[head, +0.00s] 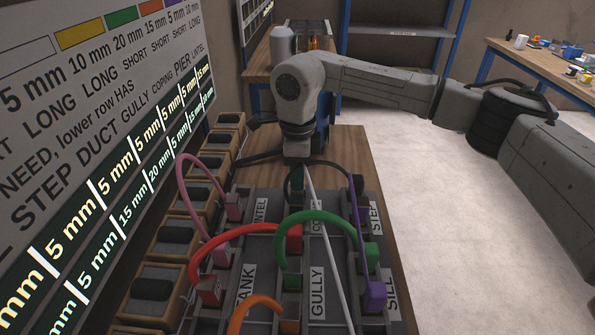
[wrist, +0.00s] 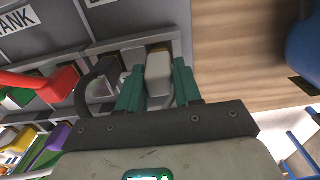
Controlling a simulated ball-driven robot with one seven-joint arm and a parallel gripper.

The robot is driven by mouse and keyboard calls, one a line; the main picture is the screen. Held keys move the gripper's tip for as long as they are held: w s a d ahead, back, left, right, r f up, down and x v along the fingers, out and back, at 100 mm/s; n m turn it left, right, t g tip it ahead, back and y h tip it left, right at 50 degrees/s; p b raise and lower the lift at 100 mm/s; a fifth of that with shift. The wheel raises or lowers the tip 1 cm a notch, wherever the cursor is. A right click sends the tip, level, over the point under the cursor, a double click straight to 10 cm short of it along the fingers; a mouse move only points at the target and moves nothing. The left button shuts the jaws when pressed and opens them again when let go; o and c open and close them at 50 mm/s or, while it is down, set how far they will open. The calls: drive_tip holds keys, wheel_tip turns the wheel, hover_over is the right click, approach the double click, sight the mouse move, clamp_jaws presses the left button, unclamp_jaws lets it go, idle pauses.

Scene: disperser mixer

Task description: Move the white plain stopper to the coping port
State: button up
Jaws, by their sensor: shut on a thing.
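My gripper (wrist: 158,88) has two teal fingers and is shut on the white plain stopper (wrist: 158,72), a pale block between the fingertips in the wrist view. In the head view my gripper (head: 297,180) points down at the far end of the port panel, and the stopper is hidden there. The coping port's label (head: 317,216), partly covered, shows just in front of the gripper. The stopper's lower end is close to a slot in the panel; I cannot tell whether it is seated in it.
A dark plug with a black loop (wrist: 100,84) sits beside the left finger. Red (head: 238,232), green (head: 320,216), pink, purple and orange cables arch over the panel. Wooden blocks with dark tops (head: 165,280) line the left side. Bare wooden table (head: 352,150) lies beyond the panel.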

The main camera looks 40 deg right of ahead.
drive_tip(key=shift+f+b, duration=0.45)
drive_tip(key=shift+f, duration=0.3)
drive_tip(key=o, duration=1.1)
drive_tip(key=shift+r, duration=0.1)
drive_tip(key=shift+o, duration=0.2)
wheel_tip(320, 180, up, 11)
drive_tip(key=shift+f, duration=0.1)
